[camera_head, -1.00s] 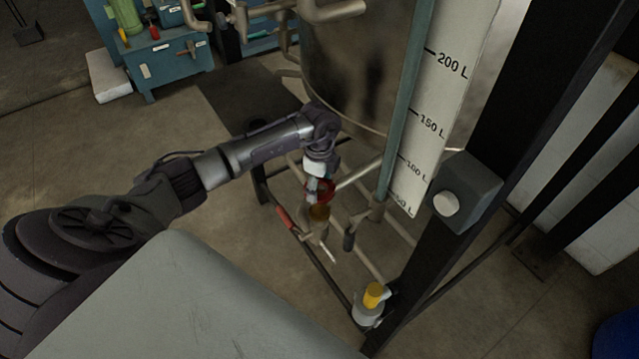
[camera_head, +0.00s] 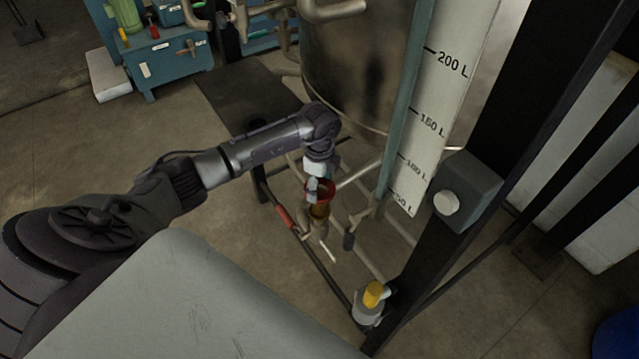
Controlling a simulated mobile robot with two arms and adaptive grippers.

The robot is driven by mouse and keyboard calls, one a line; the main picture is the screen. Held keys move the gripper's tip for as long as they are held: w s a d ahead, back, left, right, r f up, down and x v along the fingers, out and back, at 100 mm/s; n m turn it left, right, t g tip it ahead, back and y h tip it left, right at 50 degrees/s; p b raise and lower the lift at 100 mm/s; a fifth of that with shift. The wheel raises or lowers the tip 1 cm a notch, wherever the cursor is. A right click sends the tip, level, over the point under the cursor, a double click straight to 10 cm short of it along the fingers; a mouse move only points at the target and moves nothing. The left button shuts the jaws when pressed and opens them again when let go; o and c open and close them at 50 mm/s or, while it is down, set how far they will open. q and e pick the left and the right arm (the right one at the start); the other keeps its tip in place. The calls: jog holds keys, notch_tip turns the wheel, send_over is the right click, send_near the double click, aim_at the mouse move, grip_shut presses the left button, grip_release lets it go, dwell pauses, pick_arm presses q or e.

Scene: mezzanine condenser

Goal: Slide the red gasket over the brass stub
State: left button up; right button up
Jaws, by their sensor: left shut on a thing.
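The red gasket (camera_head: 325,190) is a small ring below the metal tank. My left gripper (camera_head: 315,188) is shut on it, reaching down from the end of the left arm. The brass stub (camera_head: 319,212) shows just under the gasket, on a pale fitting. The gasket sits directly above the stub in the picture. The view does not show clearly whether the ring is around the stub or only over it. My right gripper is not in view.
The metal tank (camera_head: 350,65) stands behind the gripper, with a level scale (camera_head: 440,100) at its right. A dark frame post (camera_head: 500,130) carries a grey box (camera_head: 467,192). A red-handled part (camera_head: 285,217) and a yellow-topped fitting (camera_head: 372,295) are on the low frame.

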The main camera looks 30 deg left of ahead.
pick_arm(q)
jog(key=shift+f+b, duration=2.85)
jog(key=shift+f, duration=1.5)
jog(key=o, duration=0.9)
jog(key=shift+o, duration=0.2)
jog(key=shift+r, duration=0.1)
notch_tip(320, 180, up, 12)
jog(key=shift+f, duration=0.1)
